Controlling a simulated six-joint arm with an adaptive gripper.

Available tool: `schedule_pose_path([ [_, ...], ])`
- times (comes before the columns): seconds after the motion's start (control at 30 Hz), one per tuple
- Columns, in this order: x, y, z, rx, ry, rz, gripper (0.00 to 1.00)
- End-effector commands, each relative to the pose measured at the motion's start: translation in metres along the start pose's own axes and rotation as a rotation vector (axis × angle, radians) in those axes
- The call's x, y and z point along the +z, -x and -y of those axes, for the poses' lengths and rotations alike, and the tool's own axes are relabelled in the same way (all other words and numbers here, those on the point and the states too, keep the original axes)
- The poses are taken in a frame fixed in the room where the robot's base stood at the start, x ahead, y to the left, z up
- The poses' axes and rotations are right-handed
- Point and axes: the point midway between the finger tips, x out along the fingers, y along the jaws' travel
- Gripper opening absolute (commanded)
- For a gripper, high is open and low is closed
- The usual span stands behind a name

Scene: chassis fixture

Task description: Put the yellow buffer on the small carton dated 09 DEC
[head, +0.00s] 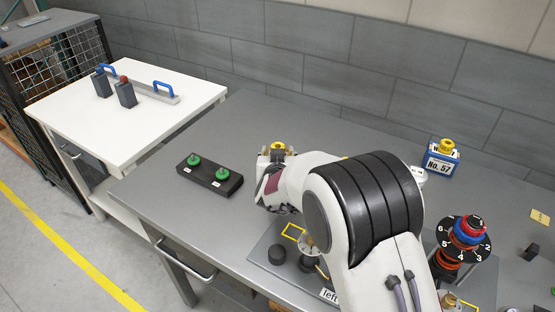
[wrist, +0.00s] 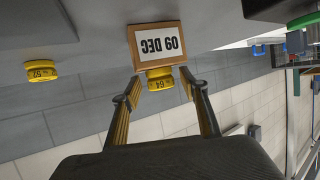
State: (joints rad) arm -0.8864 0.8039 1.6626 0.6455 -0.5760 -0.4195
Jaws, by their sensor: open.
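The small carton (wrist: 157,41) has a brown frame and a white label reading 09 DEC, upside down in the wrist view. A yellow buffer (wrist: 160,78) marked 64 is at the carton's top face, apparently resting on it. My gripper (wrist: 162,90) is open, one finger on each side of this buffer, with a gap on both sides. In the head view my gripper (head: 277,152) is at the far middle of the bench, with the yellow buffer (head: 278,146) between its fingers; the carton is mostly hidden there.
Another yellow buffer (wrist: 41,70), marked 52, stands apart. A blue box (head: 441,163) labelled No. 57 carries a yellow piece (head: 446,146). A black block (head: 210,175) with two green knobs lies left of my gripper. A numbered dial (head: 464,240) stands at right.

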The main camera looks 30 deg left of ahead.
Motion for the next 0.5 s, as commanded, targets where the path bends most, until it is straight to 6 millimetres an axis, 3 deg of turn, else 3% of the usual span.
schedule_pose_path([
  [0.27, -0.001, 0.015, 0.001, -0.001, 0.000, 0.000, 0.44],
  [0.5, -0.001, 0.040, 0.000, -0.001, 0.000, 0.001, 0.44],
])
